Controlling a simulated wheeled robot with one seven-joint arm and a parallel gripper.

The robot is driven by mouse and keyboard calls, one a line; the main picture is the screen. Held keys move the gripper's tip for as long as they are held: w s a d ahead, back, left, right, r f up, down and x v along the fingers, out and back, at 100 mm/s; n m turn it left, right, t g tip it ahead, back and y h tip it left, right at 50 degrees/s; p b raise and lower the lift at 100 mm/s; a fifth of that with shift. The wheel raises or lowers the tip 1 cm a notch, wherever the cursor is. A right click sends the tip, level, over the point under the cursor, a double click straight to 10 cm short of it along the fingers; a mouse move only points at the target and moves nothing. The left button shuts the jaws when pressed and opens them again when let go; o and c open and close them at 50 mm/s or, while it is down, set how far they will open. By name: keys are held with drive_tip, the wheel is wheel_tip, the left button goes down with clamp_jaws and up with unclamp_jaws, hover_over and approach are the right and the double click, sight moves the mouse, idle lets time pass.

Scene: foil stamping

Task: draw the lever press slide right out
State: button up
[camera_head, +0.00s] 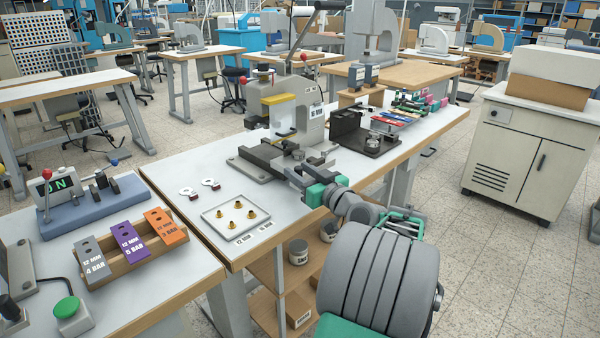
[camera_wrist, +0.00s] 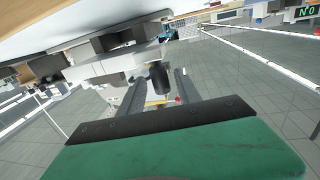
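The lever press (camera_head: 310,100), a pale grey machine with a black lever, a yellow guard and a clear shield, stands on the white-topped table. Its low slide (camera_head: 262,157) sits at the front of the base, under the press head. My gripper (camera_head: 296,173) is at the press's front right, close to the slide, and partly hides that end. In the wrist view my gripper (camera_wrist: 160,84) has its two grey fingers apart. A dark round knob (camera_wrist: 158,77) shows between them, with gaps visible on both sides. Whether the fingers touch it cannot be seen.
A tray with several brass pieces (camera_head: 236,217) lies left of my arm. A black fixture (camera_head: 368,130) stands right of the press. A wooden rack with coloured blocks (camera_head: 133,240) is on the left table.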

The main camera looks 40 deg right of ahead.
drive_tip(key=s+a, duration=0.1)
drive_tip(key=s, duration=0.6)
drive_tip(key=shift+s, duration=0.3)
